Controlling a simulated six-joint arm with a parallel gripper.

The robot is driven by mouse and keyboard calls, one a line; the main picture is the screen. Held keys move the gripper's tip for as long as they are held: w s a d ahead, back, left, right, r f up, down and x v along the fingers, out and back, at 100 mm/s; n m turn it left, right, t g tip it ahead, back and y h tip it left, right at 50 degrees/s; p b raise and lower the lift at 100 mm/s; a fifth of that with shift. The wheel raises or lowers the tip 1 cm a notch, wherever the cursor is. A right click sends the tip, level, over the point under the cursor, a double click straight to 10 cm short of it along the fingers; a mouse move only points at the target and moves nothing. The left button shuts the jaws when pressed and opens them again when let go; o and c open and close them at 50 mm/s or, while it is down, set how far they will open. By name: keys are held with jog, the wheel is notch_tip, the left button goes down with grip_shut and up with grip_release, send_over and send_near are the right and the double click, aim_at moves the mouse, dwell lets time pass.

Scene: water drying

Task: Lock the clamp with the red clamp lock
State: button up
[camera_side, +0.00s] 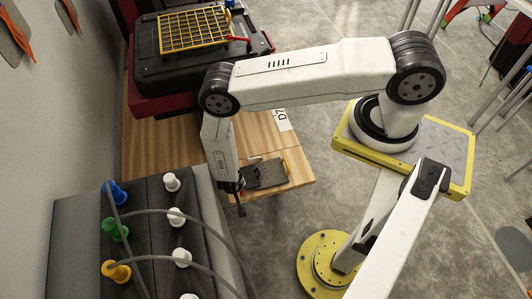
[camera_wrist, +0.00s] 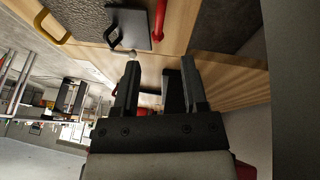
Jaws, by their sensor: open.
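A red bar (camera_wrist: 159,18) shows at the top of the wrist view, beyond my fingertips; I cannot tell whether it is the clamp lock. A small red part (camera_side: 268,40) shows at the right edge of the black case in the side view, and a blue part (camera_side: 228,4) is at its top corner. The clamp cannot be made out clearly in either view. My gripper (camera_wrist: 160,62) is open, with nothing visible held between its fingers.
The wooden table (camera_side: 160,150) carries the black case (camera_side: 190,75) with a yellow grid (camera_side: 195,28). A dark plate (camera_side: 266,175) lies right of my gripper. A grey panel (camera_side: 75,235) with coloured knobs and curved hoses stands at front left.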

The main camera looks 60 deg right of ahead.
jog(key=w+d+m+y, duration=0.1)
jog(key=d+m+y, duration=0.2)
jog(key=d+y, duration=0.2)
jog(key=shift+w+d+r+y, duration=0.25)
jog(key=shift+d+r+y, duration=0.15)
jog(key=shift+d, duration=0.45)
jog(key=shift+f, duration=0.2)
jog(key=shift+x, duration=3.7)
jog(key=shift+s+f, duration=0.1)
grip_shut()
